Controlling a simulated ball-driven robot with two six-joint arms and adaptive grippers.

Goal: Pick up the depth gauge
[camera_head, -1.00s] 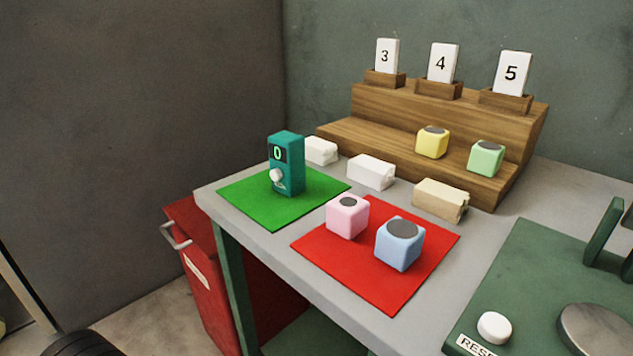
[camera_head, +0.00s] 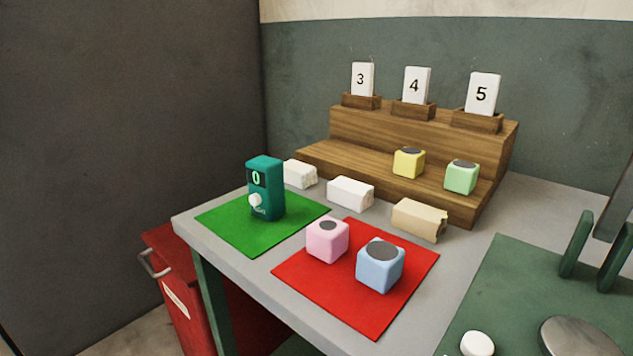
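The depth gauge (camera_head: 265,190) appears to be the upright teal box with a small display reading 0 and a white round knob on its front. It stands on the green mat (camera_head: 240,234) at the left end of the grey table. Nothing touches it from above or from the sides. Neither of my grippers is in view.
A red mat (camera_head: 378,317) holds a pink cube (camera_head: 327,241) and a blue cube (camera_head: 380,266). Pale blocks (camera_head: 350,193) lie behind the mats. A wooden stepped stand (camera_head: 345,150) holds yellow (camera_head: 409,163) and green (camera_head: 461,177) cubes and numbered cards. A green machine (camera_head: 520,290) stands right.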

